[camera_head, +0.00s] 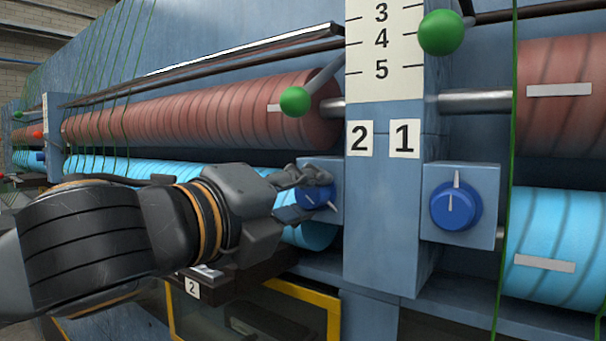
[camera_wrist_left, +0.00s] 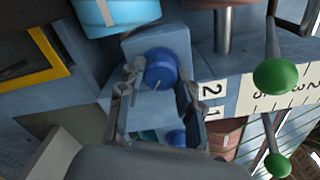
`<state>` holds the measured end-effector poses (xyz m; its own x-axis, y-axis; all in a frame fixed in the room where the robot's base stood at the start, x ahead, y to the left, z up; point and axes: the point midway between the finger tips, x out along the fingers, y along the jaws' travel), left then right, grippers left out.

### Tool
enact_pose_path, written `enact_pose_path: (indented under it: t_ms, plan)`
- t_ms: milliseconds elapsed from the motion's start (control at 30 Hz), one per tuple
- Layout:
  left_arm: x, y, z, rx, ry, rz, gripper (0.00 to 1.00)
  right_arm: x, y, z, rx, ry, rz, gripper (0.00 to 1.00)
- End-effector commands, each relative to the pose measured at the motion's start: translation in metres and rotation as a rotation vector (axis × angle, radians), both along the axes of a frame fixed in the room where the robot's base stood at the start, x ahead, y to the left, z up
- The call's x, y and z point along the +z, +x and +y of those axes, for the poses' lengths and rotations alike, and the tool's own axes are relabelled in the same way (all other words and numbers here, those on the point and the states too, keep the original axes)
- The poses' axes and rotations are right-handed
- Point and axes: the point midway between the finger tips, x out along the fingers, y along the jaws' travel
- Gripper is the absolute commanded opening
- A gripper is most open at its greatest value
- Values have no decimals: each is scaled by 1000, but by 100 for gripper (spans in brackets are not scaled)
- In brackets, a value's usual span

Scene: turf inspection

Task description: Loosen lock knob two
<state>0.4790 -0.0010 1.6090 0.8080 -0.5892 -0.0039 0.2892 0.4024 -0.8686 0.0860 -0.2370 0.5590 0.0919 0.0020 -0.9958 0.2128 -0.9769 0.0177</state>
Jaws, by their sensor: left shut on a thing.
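Lock knob two is a round blue knob (camera_head: 317,197) on a pale blue square block left of the label "2" (camera_head: 359,138). My left gripper (camera_head: 310,194) reaches it from the left, shut on the knob with one finger above and one below. The fingers hide part of the knob and its white line, which looks tilted. In the left wrist view the knob (camera_wrist_left: 160,68) sits between the fingertips of my left gripper (camera_wrist_left: 157,78). My right gripper is not in view.
Blue lock knob one (camera_head: 455,205) stands right of the post, its white line upright. Green ball-ended levers (camera_head: 295,101) and (camera_head: 441,32) stick out above the knobs. Red rollers (camera_head: 215,112) and light-blue rollers (camera_head: 548,243) run behind. A yellow frame (camera_head: 300,293) lies below.

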Motion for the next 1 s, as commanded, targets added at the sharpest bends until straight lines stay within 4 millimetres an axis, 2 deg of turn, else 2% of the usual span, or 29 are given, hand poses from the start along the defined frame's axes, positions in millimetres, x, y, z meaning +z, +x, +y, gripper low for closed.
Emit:
enact_pose_path:
  t_ms: [33,500,1000]
  plan:
    - [9,0,2,4,26,-36,4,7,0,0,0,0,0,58]
    - [8,0,2,5,259,-207,4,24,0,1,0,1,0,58]
    - [8,0,3,7,305,-243,4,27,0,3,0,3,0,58]
